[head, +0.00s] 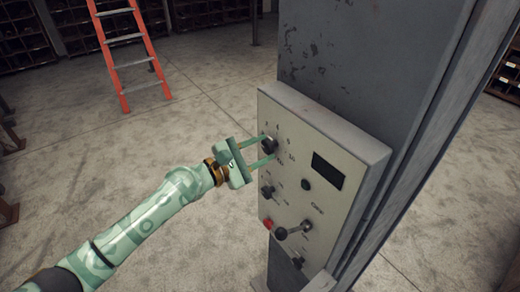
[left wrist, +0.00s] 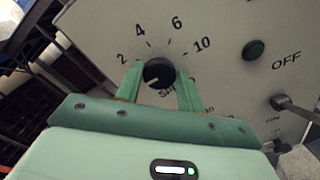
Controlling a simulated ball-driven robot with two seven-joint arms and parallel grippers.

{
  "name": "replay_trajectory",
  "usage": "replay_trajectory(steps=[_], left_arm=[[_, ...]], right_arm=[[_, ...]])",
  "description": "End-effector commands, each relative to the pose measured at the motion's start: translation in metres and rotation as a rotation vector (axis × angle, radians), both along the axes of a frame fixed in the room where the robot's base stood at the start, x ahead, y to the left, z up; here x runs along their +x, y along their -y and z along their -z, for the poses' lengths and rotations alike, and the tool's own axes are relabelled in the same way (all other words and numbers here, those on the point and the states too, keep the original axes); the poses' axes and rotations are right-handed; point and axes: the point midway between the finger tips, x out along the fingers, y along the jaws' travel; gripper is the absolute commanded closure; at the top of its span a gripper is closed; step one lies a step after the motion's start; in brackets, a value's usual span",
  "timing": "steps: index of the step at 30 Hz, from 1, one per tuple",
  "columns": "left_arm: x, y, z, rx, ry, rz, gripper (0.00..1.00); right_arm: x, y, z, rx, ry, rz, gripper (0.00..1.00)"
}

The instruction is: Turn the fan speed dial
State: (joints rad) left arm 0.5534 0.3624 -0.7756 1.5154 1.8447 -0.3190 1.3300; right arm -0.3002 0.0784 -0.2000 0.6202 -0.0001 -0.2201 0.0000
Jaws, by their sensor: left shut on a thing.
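The fan speed dial (head: 270,145) is a black knob at the upper left of a pale control panel (head: 338,149), with numbers printed around it. In the left wrist view the dial (left wrist: 158,73) sits among the marks 2, 4, 6 and 10, and a word below it is partly hidden. My left gripper (head: 267,149) reaches in from the left and is shut on the dial, one green finger on each side. The fingers also show in the left wrist view (left wrist: 158,85). My right gripper is not in view.
Below the dial are another black knob (head: 267,191), a red button (head: 267,223) and a lever with a round end (head: 292,230). A dark display (head: 327,171) is to the right. The panel hangs on a grey column (head: 370,60). An orange ladder (head: 130,50) stands behind on open floor.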

Motion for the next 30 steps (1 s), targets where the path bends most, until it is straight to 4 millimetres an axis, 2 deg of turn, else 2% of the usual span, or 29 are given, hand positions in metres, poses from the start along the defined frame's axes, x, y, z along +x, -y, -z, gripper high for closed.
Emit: replay_trajectory(steps=[6,7,9,20,23,30], left_arm=[[0.000,0.000,0.002,0.001,-0.005,-0.001,0.85],[0.000,0.000,0.002,0.001,-0.005,-0.001,0.54],[0.000,0.000,0.002,0.002,-0.004,-0.001,0.41],[-0.004,-0.006,0.001,0.003,0.000,-0.001,0.41],[-0.013,-0.019,0.003,0.004,0.000,-0.002,0.41],[-0.051,-0.071,0.006,0.006,-0.001,-0.001,0.41]], right_arm=[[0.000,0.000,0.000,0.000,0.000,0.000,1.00],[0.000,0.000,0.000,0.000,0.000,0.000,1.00],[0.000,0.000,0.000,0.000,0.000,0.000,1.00],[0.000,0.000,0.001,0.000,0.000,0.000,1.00],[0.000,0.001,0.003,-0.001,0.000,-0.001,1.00],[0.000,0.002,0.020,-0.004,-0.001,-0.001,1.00]])
